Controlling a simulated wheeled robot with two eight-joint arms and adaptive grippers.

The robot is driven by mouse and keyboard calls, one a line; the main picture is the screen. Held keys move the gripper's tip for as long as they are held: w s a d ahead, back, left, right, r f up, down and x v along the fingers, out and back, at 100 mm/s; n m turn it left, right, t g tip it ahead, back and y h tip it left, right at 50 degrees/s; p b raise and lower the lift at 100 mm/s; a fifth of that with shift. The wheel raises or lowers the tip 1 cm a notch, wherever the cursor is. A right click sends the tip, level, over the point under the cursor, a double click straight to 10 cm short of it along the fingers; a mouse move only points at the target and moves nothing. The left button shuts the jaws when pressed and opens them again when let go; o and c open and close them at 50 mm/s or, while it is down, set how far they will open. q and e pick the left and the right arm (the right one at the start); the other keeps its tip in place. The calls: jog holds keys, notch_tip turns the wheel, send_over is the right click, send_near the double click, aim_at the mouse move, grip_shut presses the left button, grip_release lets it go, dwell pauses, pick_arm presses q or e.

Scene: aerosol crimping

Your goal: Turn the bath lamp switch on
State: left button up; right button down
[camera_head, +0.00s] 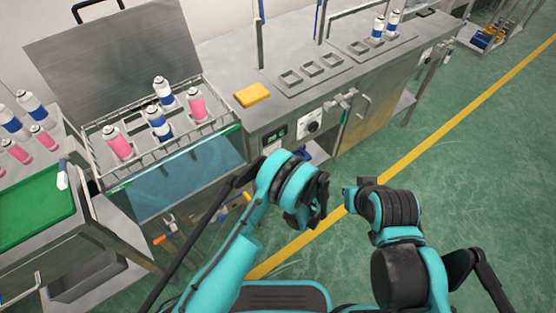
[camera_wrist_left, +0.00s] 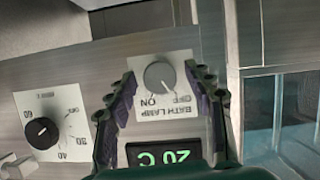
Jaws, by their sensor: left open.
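The bath lamp switch is a round grey knob (camera_wrist_left: 160,77) on a white plate marked BATH LAMP, ON and OFF. It appears upside down in the left wrist view. I cannot tell clearly which mark the knob points to. My left gripper (camera_wrist_left: 163,98) is open, its dark fingers on either side of the plate with the knob between them; contact is not visible. In the head view my left gripper (camera_head: 312,205) is in front of the bath's control panel. My right gripper (camera_head: 349,197) is beside it on the right, and its fingers are not clear.
A green 20 C display (camera_wrist_left: 165,156) sits beside the switch plate. A black temperature dial (camera_wrist_left: 42,133) is to its left. The water bath (camera_head: 170,185) has a wire basket with several cans. A yellow sponge (camera_head: 252,95) lies on the counter. The green floor at right is clear.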

pick_arm(q)
jog(key=c, duration=1.2)
jog(key=m+y, duration=0.1)
jog(key=m, duration=0.1)
jog(key=m+g+y, duration=0.1)
jog(key=m+y, duration=0.1)
jog(key=m, duration=0.1)
jog(key=m+g+y, duration=0.1)
jog(key=m, duration=0.2)
jog(key=shift+w+d+f+y, duration=0.15)
jog(key=shift+d+y, duration=0.1)
jog(key=shift+y, duration=0.15)
jog(key=shift+m, duration=0.3)
jog(key=o, duration=1.2)
